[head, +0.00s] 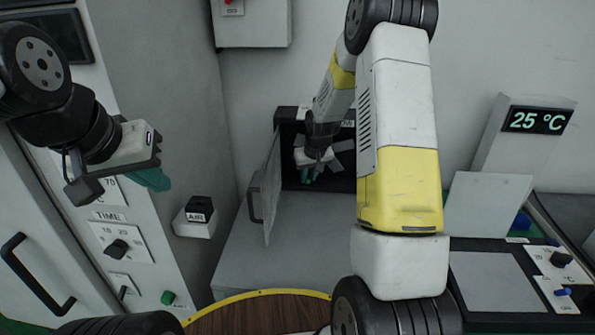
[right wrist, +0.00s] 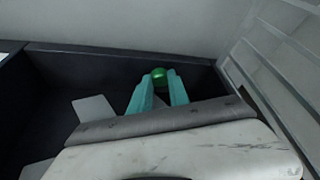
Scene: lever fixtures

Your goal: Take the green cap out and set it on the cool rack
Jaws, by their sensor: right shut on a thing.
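The green cap (right wrist: 160,77) shows in the right wrist view between the teal fingertips of my right gripper (right wrist: 158,92), which is shut on it. In the head view my right gripper (head: 309,177) is inside the dark open-fronted box at the back, and the cap is not clearly told apart from the fingers there. My left gripper (head: 150,179) hangs in the air at the left, apart from everything. Its teal finger shows side-on, so I cannot tell its opening. I cannot identify the cool rack in either view.
The dark box (head: 288,137) has its grey door (head: 271,190) swung open on the left. A grey surface (head: 305,225) lies in front. A tall cabinet with knobs (head: 117,249) stands at the left. A 25 °C display (head: 537,120) and control panel (head: 558,270) are at the right.

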